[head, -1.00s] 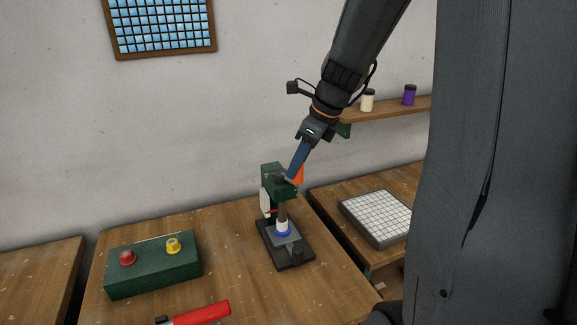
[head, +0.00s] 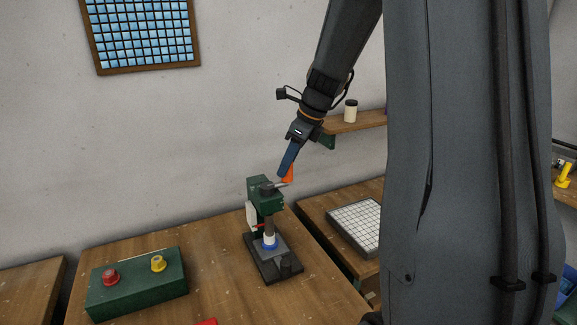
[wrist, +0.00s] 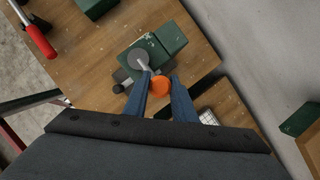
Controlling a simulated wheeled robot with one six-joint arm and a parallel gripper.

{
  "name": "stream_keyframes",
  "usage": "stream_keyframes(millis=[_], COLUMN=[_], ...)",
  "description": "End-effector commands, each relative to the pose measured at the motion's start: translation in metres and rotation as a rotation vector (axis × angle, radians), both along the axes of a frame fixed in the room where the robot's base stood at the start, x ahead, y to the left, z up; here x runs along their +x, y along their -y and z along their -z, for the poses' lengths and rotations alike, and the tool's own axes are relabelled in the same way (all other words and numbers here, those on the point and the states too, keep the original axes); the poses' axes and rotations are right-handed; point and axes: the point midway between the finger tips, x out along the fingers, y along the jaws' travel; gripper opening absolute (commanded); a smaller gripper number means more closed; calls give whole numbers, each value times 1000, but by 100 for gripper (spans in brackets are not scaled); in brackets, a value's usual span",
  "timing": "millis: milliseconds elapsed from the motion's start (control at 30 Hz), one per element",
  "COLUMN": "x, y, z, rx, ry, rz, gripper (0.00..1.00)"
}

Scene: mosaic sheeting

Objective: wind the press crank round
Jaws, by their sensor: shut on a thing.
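The press (head: 266,202) is a dark green stand with a black base on the wooden bench. A grey crank arm (wrist: 141,63) runs from the round hub on its top to an orange knob (wrist: 160,86); the knob also shows in the head view (head: 289,173). My gripper (wrist: 160,85) reaches down from above, with its blue fingers on either side of the knob, shut on it. A white and blue piece (head: 269,242) sits under the press ram. The fingertips partly hide the knob in the head view.
A green box with a red button (head: 111,277) and a yellow button (head: 158,263) stands left on the bench. A gridded white tray (head: 356,225) lies on the right bench. A shelf (head: 355,122) is on the wall behind. A red-handled tool (wrist: 39,40) lies nearby.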

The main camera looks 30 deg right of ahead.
Motion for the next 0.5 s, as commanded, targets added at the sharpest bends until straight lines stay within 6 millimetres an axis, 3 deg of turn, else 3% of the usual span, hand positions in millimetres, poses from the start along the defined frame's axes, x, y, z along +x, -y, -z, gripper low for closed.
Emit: stream_keyframes(millis=[67, 100, 233, 500], x=[0, 0, 0, 0], y=[0, 0, 0, 0], z=[0, 0, 0, -1], rx=[-1, -1, 0, -1], ry=[1, 1, 0, 1], rz=[-1, -1, 0, 0], gripper=[6, 26, 46, 46])
